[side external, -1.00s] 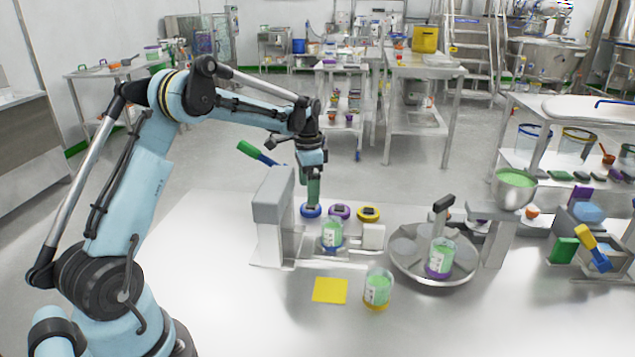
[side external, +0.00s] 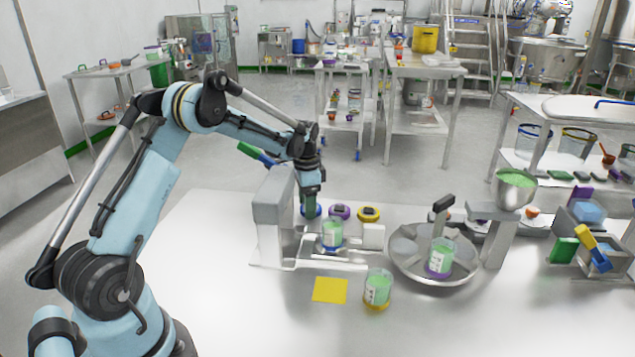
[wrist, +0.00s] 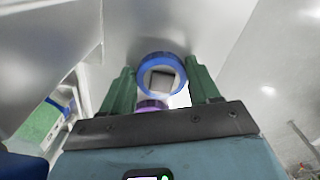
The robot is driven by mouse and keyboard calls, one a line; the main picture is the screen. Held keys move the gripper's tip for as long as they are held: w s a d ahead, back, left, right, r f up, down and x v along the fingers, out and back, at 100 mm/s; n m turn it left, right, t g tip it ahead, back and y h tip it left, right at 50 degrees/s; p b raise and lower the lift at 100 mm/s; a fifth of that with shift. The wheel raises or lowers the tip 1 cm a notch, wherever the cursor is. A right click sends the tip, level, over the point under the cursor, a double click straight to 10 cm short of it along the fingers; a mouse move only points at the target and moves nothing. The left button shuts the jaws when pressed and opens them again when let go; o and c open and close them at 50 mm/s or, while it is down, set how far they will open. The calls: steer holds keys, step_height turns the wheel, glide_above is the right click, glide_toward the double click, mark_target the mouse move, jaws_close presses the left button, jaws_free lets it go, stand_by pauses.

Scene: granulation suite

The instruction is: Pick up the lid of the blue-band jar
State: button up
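The blue lid (side external: 317,212) lies on the steel table behind the grey fixture, partly hidden by my gripper (side external: 310,208). In the wrist view the blue lid (wrist: 143,72) shows as a blue ring with a dark square knob, between the green fingertips of my gripper (wrist: 162,80). The fingers are apart, one on each side of it; I cannot tell whether they touch it. A jar of green contents (side external: 332,236) stands in the fixture; a jar with blue at its edge (wrist: 42,125) shows at left in the wrist view.
A purple lid (side external: 339,212) and a yellow lid (side external: 368,214) lie right of the blue one. The grey fixture (side external: 272,215) rises close by my gripper. A yellow-band jar (side external: 377,289), a yellow square (side external: 330,290) and a round steel tray (side external: 432,276) are nearer.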

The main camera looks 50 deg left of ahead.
steer(key=c, duration=0.4)
steer(key=shift+c, duration=0.2)
